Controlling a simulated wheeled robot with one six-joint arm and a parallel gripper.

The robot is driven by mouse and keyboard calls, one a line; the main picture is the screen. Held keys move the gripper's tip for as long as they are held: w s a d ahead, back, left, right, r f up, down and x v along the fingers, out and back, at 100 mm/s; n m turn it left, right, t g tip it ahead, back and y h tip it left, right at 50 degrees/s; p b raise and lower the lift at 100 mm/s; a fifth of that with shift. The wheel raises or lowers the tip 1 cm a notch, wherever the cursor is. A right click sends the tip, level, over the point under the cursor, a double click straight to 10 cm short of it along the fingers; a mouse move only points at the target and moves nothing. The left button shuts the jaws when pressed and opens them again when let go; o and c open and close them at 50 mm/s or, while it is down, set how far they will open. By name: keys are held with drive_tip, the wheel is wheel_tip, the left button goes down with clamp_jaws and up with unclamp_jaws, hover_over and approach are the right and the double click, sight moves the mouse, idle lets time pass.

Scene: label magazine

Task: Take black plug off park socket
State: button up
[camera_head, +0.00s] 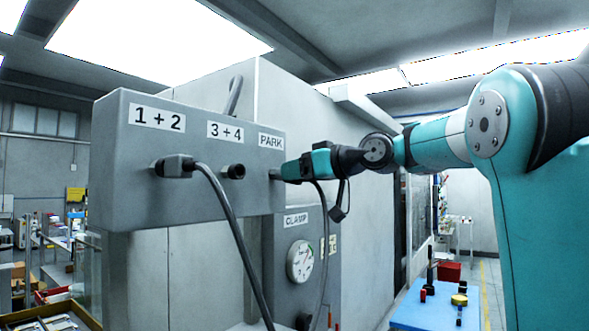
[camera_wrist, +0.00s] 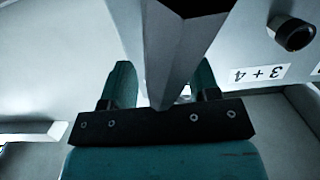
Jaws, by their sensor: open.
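The grey socket box carries the labels 1 + 2, 3 + 4 and PARK (camera_head: 271,142). My gripper (camera_head: 287,171) is at the park socket, below that label, and hides most of the plug there. A dark end (camera_head: 274,174) shows between my gripper and the box. A black cable (camera_head: 322,240) hangs down from under my gripper. In the wrist view, a large dark plug body (camera_wrist: 178,45) lies between my two open, teal fingers (camera_wrist: 162,85). A gap shows at the left finger; contact at the right finger is unclear.
Another black plug (camera_head: 174,166) with a thick cable sits in the 1 + 2 socket. The 3 + 4 socket (camera_head: 233,172) is empty; it also shows in the wrist view (camera_wrist: 293,34). A blue table (camera_head: 415,312) stands lower right.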

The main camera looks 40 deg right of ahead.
drive_tip(key=shift+w+a, duration=0.25)
drive_tip(key=shift+w, duration=0.05)
drive_tip(key=shift+a, duration=0.1)
drive_tip(key=shift+a, duration=0.1)
drive_tip(key=c, duration=1)
drive_tip(key=shift+f+b+v, duration=0.2)
drive_tip(key=shift+b+v, duration=0.2)
drive_tip(key=shift+v, duration=0.8)
drive_tip(key=shift+f+b+v, duration=0.15)
drive_tip(key=shift+b+v, duration=0.2)
drive_tip(key=shift+v, duration=0.85)
